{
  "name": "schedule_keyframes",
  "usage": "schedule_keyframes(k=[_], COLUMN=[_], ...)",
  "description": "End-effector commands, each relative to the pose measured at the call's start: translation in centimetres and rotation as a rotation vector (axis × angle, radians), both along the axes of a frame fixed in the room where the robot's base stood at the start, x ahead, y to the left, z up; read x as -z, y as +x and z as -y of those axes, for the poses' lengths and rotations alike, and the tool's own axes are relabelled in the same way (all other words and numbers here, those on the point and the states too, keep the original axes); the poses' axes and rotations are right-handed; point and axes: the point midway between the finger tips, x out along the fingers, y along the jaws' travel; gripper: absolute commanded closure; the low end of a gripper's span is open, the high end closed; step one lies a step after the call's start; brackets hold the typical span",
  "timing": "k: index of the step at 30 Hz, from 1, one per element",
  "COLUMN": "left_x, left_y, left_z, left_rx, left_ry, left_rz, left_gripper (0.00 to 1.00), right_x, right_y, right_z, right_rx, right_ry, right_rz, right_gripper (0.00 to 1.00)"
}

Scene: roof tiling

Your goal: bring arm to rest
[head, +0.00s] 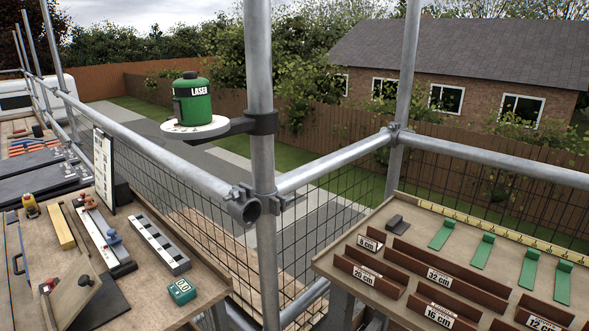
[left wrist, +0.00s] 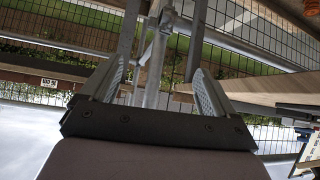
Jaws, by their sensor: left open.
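My left gripper (left wrist: 158,70) shows in the left wrist view with its two fingers standing apart and nothing between them. Past the fingers are a grey scaffold tube (left wrist: 155,68), wire mesh and a strip of grass, seen upside down. The gripper touches nothing that I can make out. Neither arm shows in the head view, and my right gripper is in neither view.
In the head view a scaffold post (head: 260,100) and guard rail (head: 140,145) stand ahead. A green laser (head: 192,103) sits on a bracket plate. A tool bench (head: 150,293) is at left; a bench with brown bins (head: 450,278) is at right.

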Motion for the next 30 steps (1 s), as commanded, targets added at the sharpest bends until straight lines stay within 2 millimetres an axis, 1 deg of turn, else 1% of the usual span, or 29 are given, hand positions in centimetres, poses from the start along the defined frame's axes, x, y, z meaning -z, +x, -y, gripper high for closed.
schedule_keyframes(k=[1, 5, 6, 9, 12, 15, 19, 30], left_x=[1.3, 3.9, 4.6, 6.0, 6.8, 7.3, 7.6, 7.6], left_y=[-1.2, -4.0, -4.9, -7.4, -9.5, -11.0, -11.8, -11.8], left_z=[1.1, 2.8, 3.1, 3.9, 4.4, 4.7, 4.8, 4.8], left_rx=[-0.036, -0.132, -0.162, -0.230, -0.281, -0.313, -0.331, -0.331], left_ry=[-0.028, -0.053, -0.056, -0.052, -0.041, -0.027, -0.016, -0.016], left_rz=[0.007, 0.045, 0.056, 0.074, 0.087, 0.093, 0.099, 0.099], left_gripper=[0.11, 0.11, 0.11, 0.11, 0.11, 0.11, 0.11, 0.11], right_x=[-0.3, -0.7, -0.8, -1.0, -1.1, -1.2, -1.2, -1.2], right_y=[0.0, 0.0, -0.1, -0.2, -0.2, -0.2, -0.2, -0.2], right_z=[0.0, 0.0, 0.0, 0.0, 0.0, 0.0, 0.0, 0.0], right_rx=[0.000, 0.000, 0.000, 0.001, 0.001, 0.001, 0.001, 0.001], right_ry=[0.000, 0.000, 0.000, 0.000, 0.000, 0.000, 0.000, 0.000], right_rz=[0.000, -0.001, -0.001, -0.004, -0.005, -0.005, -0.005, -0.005], right_gripper=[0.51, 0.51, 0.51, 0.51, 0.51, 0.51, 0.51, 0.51])
